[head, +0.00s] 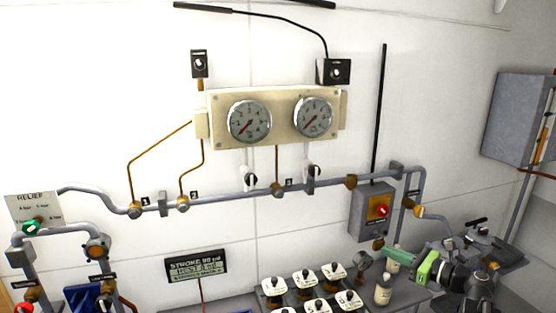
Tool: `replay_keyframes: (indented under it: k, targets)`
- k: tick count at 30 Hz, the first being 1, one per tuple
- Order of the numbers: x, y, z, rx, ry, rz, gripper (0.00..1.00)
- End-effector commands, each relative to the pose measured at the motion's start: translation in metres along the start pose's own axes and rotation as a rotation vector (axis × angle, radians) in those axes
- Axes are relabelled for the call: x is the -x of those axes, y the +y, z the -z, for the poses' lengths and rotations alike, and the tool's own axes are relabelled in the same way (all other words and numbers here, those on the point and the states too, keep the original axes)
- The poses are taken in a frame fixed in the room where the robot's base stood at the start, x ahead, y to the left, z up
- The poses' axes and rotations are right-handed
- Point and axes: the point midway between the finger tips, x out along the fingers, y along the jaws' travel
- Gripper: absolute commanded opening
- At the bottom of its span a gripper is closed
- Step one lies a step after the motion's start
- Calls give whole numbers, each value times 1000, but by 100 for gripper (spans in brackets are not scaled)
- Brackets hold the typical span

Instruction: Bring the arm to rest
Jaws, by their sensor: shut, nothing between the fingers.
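My arm shows at the lower right, with dark links and a light green part. My gripper (393,252) is at its left end, pointing left, shut and empty. It is above the bench, just below the grey switch box with the red knob (382,210). A pale bottle (383,290) stands below it. I cannot tell the exact gap between the gripper and the things around it.
A grey pipe (330,184) runs along the white wall under a panel with two gauges (275,118). Several white-topped blocks (305,278) stand on the bench. A display (196,266) and a relief sign (33,207) are at left. A grey cabinet (515,115) hangs at right.

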Motion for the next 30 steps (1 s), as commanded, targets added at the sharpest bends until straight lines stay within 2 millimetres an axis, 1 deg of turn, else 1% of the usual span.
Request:
replay_keyframes:
  k: [1, 2, 3, 5, 6, 8, 9, 10, 12, 14, 15, 17, 18, 20, 21, 24, 25, 27, 30]
  targets:
    - [-38, 30, 8, 30, 45, -75, 0]
    - [-58, 47, 14, 56, 76, -118, 0]
    - [-83, 71, 24, 101, 122, -176, 0]
    - [-116, 110, 40, 187, 193, -269, 0]
    - [-134, 136, 53, 258, 242, -334, 0]
    - [-156, 173, 72, 380, 312, -434, 0]
    - [-167, 197, 85, 470, 357, -502, 0]
    - [-174, 214, 96, 543, 388, -556, 0]
    - [-182, 249, 120, 726, 461, -689, 0]
    - [-183, 273, 141, 900, 517, -810, 0]
    - [-180, 284, 154, 1020, 552, -896, 0]
    - [-171, 291, 171, 1190, 598, -1018, 0]
    - [-162, 291, 181, 1298, 627, -1101, 0]
    - [-144, 281, 193, 1448, 669, -1225, 0]
    - [-130, 269, 198, 1531, 694, -1302, 0]
    - [-103, 248, 207, 1700, 718, -1496, 0]
    - [-97, 243, 208, 1740, 713, -1548, 0]
    - [-89, 236, 209, 1813, 681, -1645, 0]
    - [-87, 235, 209, 1873, 614, -1709, 0]
